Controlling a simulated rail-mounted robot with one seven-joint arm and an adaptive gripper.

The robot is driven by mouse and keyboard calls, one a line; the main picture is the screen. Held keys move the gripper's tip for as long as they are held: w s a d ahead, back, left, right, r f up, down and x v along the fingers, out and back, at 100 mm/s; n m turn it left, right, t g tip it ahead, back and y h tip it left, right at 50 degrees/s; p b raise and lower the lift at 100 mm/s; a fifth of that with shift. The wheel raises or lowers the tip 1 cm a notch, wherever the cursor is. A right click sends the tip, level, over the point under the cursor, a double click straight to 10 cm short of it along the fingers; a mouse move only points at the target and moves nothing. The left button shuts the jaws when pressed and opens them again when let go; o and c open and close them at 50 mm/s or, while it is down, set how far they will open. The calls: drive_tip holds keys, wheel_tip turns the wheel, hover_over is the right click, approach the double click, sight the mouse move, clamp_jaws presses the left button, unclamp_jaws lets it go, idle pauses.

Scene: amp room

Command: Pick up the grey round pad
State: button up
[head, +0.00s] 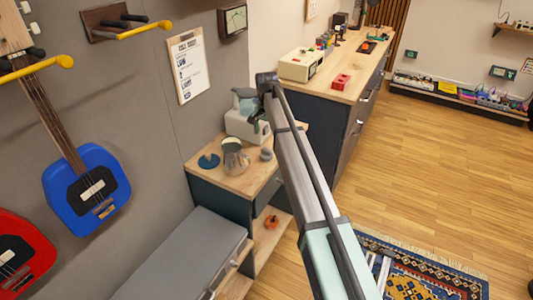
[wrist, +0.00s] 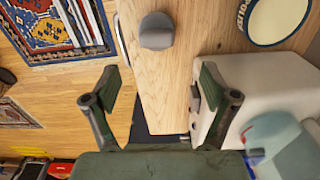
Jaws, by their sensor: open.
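The grey round pad (wrist: 157,31) lies on the light wooden top of a small cabinet, near its edge. It is a small grey disc-like thing, and in the head view the pad (head: 266,154) sits right of a jug. My gripper (wrist: 160,75) is open and empty, its two dark fingers spread apart. In the wrist view the pad lies beyond the fingertips, roughly in line with the gap between them, and nothing touches it. In the head view my gripper is small and dark, beside the white machine, and hard to make out.
A white machine (head: 243,126) stands close behind the pad, with a teal vessel (head: 245,99) above it. The jug (head: 235,158) and a blue disc (head: 208,161) share the cabinet top (head: 246,181). A grey bench (head: 190,256) stands in front. Open wooden floor (head: 440,170) lies right.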

sight(267, 149)
wheel_tip(267, 149, down, 4)
drive_tip(key=shift+r+p, duration=0.25)
drive_tip(key=shift+p, duration=0.05)
drive_tip(key=shift+s+f, duration=0.15)
drive_tip(key=shift+f, duration=0.25)
drive_tip(key=shift+s+f+p, duration=0.15)
drive_tip(key=shift+f+p, duration=0.35)
drive_tip(key=shift+f, duration=0.6)
drive_tip(key=shift+s+f+p, duration=0.1)
drive_tip(key=shift+f+p, duration=0.35)
drive_tip(key=shift+f, duration=0.65)
drive_tip(key=c, duration=1.3)
